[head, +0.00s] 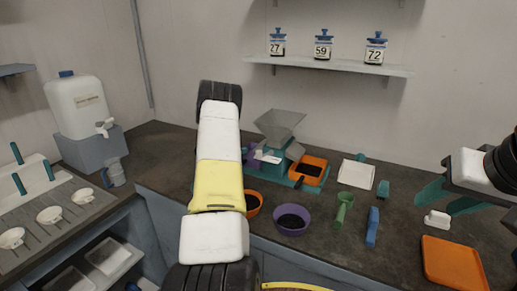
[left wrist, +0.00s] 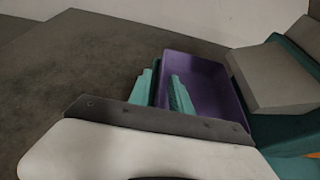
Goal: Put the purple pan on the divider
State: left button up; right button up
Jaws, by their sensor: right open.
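The purple pan (left wrist: 205,82) sits beside the teal divider (left wrist: 285,145), close to the divider's grey part. In the head view a sliver of the pan (head: 251,158) shows at the divider's left side, mostly hidden by my left arm. The divider (head: 283,163) has a grey hopper on top and an orange pan on its right. My left gripper (left wrist: 163,90) has one teal finger inside the pan and one outside, shut on its wall. Its fingers are hidden in the head view. My right gripper (head: 448,199) is open and empty at the right.
A purple bowl (head: 291,220), an orange bowl (head: 254,203), a green scoop (head: 345,207) and a blue brush (head: 372,228) lie in front of the divider. An orange tray (head: 453,262) lies at front right. The counter left of the divider is clear.

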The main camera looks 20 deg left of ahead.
pick_arm(q)
jog(key=shift+r, duration=0.1)
jog(key=shift+s+a+r, duration=0.1)
jog(key=shift+s+r, duration=0.05)
jog(key=shift+s, duration=0.05)
jog(key=v, duration=1.1)
jog(key=shift+s, duration=0.1)
jog(key=d+r+n+y, duration=0.3)
jog(key=r+n, duration=0.6)
jog(key=r, duration=0.3)
jog(key=s+d+r+n+g, duration=0.2)
jog(key=s+d+r+n, duration=0.4)
jog(key=d+r+n, duration=0.45)
jog(key=s+d+n+g+h, duration=0.2)
jog(key=s+d+n, duration=0.6)
jog(key=s, duration=0.6)
jog(key=s+d+n+g+h, duration=0.2)
jog(key=s+d+n, duration=0.6)
jog(key=s+d, duration=0.5)
jog(key=shift+s+d+f+n+g, duration=0.15)
jog(key=shift+s+f+n+g, duration=0.2)
jog(key=shift+s+f+g, duration=0.35)
jog(key=shift+s+r, duration=0.15)
jog(key=shift+r, duration=0.05)
